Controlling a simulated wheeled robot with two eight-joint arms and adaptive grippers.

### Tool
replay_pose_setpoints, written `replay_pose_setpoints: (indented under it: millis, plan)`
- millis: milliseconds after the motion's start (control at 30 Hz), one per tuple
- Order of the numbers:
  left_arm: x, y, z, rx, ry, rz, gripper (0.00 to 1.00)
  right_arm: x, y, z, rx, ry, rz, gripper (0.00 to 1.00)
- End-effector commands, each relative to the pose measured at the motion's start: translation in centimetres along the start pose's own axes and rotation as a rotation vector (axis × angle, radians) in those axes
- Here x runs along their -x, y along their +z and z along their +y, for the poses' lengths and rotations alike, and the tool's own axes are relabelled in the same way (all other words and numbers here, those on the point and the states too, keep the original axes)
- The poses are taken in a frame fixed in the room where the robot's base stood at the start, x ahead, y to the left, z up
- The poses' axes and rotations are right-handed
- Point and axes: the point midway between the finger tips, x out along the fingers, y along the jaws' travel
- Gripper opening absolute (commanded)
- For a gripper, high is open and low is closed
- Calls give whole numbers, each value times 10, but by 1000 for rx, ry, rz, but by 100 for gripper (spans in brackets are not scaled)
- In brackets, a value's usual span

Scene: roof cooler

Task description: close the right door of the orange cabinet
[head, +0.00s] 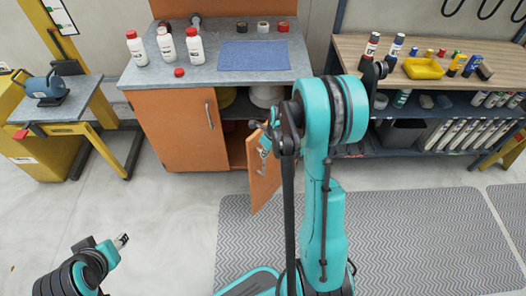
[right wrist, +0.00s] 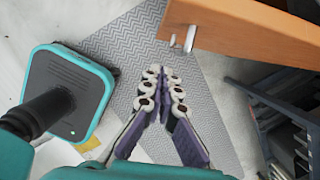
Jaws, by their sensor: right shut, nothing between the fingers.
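The orange cabinet (head: 175,122) stands under a grey worktop, its left door shut with a vertical metal handle. Its right door (head: 262,187) stands wide open, swung out toward me, and the dark interior shows behind it. My right gripper (head: 264,141) is at the upper part of this door, partly hidden by my own arm. In the right wrist view, my right gripper (right wrist: 163,76) has its fingers together and empty. The door (right wrist: 250,28) and its pale handle (right wrist: 190,38) are at upper right, apart from the fingertips in the picture.
White red-capped bottles (head: 166,44) and a blue mat (head: 254,55) lie on the worktop. A wooden workbench (head: 430,75) with bottles and a yellow tray stands at right. A yellow stand (head: 107,142) is at left. A patterned floor mat (head: 420,235) covers the floor before the cabinet.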

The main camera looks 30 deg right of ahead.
Motion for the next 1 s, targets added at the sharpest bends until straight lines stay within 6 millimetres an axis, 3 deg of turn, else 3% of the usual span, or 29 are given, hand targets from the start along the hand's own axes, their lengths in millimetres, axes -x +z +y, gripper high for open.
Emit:
replay_pose_setpoints:
  millis: [33,300,600,1000]
  plan:
    - [-7,5,0,0,0,0,40,-16,0,0,1,0,0,0]
    - [-26,18,0,0,0,0,40,-72,0,0,3,-1,0,0]
    - [-32,22,0,0,0,0,40,-77,36,0,3,-1,-1,0]
    - [-32,23,0,0,0,0,40,-76,40,0,3,-1,-1,0]
